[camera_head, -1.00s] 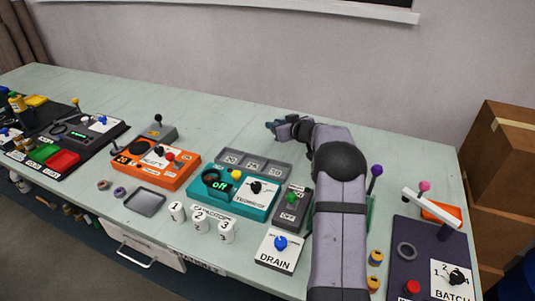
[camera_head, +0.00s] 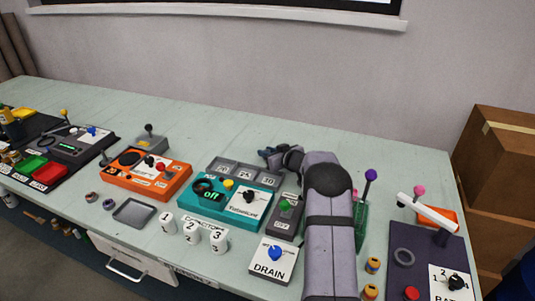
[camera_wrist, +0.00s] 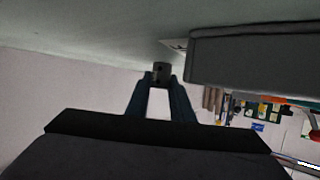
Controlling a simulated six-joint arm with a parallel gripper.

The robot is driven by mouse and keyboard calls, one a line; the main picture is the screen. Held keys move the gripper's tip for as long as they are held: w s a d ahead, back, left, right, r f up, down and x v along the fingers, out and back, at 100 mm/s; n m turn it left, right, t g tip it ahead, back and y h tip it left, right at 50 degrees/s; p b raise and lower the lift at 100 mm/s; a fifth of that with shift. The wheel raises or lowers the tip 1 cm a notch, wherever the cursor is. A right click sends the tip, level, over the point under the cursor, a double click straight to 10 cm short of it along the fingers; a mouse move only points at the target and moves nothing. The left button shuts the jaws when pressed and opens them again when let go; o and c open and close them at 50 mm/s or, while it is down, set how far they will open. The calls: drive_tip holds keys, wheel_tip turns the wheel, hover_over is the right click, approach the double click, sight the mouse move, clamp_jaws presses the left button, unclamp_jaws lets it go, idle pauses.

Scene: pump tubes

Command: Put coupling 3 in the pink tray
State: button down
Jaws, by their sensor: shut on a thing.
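My gripper (camera_head: 268,153) is at the end of the purple-grey arm, just beyond the right end of the grey three-compartment tray (camera_head: 212,161). In the wrist view my gripper (camera_wrist: 161,78) is shut on a small dark grey cylinder (camera_wrist: 161,70), held at the fingertips. It may be coupling 3; no number on it is readable. A grey wall (camera_wrist: 255,58), likely that tray's side, is close to the right of the held piece and apart from it. I cannot make out a pink tray; my arm hides part of the table.
White numbered cylinders (camera_head: 191,232) stand at the front. A teal unit (camera_head: 210,202), a dark grey switch box (camera_head: 284,222) and the white DRAIN box (camera_head: 273,260) lie left of my arm. A purple-knobbed lever (camera_head: 370,175) is right of it. The table's back strip is clear.

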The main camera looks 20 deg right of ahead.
drive_tip(key=c, duration=1.6)
unclamp_jaws()
drive_tip(key=shift+f, duration=0.1)
drive_tip(key=shift+o, duration=0.2)
drive_tip(key=shift+s+r, duration=0.1)
drive_tip(key=shift+r, duration=0.15)
drive_tip(key=shift+o, duration=0.5)
drive_tip(key=shift+v, duration=3.65)
